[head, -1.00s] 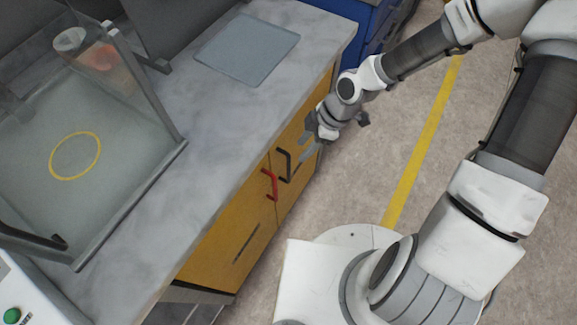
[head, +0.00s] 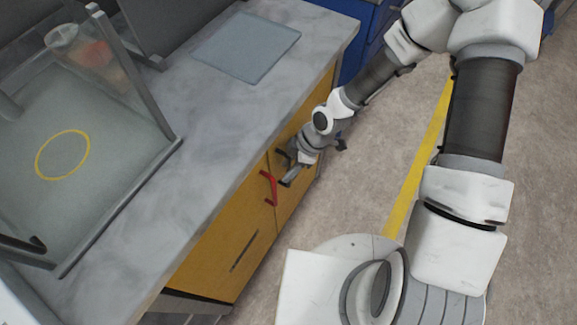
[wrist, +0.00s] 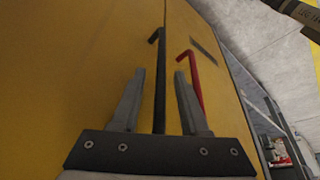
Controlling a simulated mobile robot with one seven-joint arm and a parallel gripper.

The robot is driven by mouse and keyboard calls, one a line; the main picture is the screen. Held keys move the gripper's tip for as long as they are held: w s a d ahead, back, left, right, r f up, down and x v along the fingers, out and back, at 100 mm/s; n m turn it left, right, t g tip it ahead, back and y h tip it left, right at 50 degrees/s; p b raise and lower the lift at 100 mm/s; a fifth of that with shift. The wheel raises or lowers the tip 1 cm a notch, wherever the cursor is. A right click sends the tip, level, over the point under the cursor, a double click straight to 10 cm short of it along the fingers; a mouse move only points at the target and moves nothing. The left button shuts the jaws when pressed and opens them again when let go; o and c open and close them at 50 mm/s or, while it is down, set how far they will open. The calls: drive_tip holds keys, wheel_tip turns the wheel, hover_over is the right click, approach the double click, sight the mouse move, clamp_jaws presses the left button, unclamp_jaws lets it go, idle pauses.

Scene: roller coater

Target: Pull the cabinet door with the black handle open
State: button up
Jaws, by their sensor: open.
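The yellow cabinet door with the black handle (wrist: 160,85) fills much of the wrist view; the door (wrist: 70,80) looks shut against its neighbour. In the wrist view the black handle stands between the two fingers of my gripper (wrist: 157,100), with a gap on each side. The neighbouring door's red handle (wrist: 192,75) is just right of the black one, partly behind the right finger. In the head view my gripper (head: 289,170) is at the cabinet front and hides most of the black handle; the red handle (head: 269,187) is in clear sight.
The grey countertop (head: 225,110) runs above the doors and carries a flat grey plate (head: 246,46) and a glass-sided enclosure (head: 120,175). A blue cabinet (head: 368,35) stands beyond. Floor with a yellow line (head: 418,165) is open to the right.

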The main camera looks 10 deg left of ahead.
clamp_jaws()
idle(1.3)
